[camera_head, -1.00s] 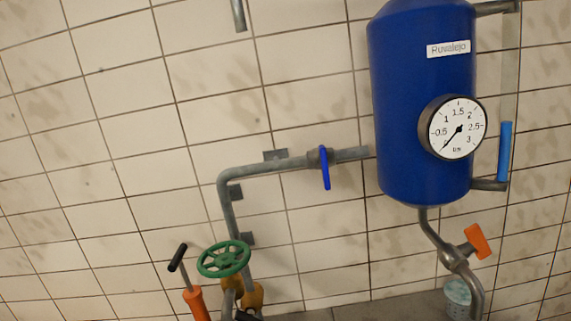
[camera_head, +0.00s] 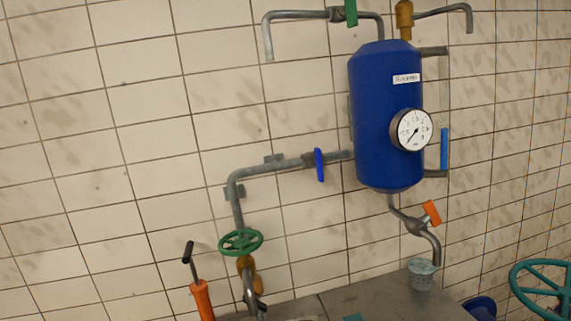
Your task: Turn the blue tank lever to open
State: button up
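The blue tank (camera_head: 378,120) hangs on the tiled wall, right of centre, with a round white gauge (camera_head: 411,130) on its front. A blue lever (camera_head: 320,165) sits on the grey pipe that enters the tank from the left. The lever hangs down, across the pipe. My gripper is not in view, so its state and distance from the lever do not show.
A green handwheel (camera_head: 240,242) and an orange pump (camera_head: 202,299) stand at the lower left. An orange lever (camera_head: 431,213) is on the pipe below the tank, above a small bucket (camera_head: 421,274). A green lever (camera_head: 351,12) is above. A teal wheel (camera_head: 541,289) is at the lower right.

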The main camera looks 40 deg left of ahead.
aim_at(318, 162)
jog(key=z, duration=0.15)
jog(key=i, duration=0.9)
jog(key=u, duration=0.1)
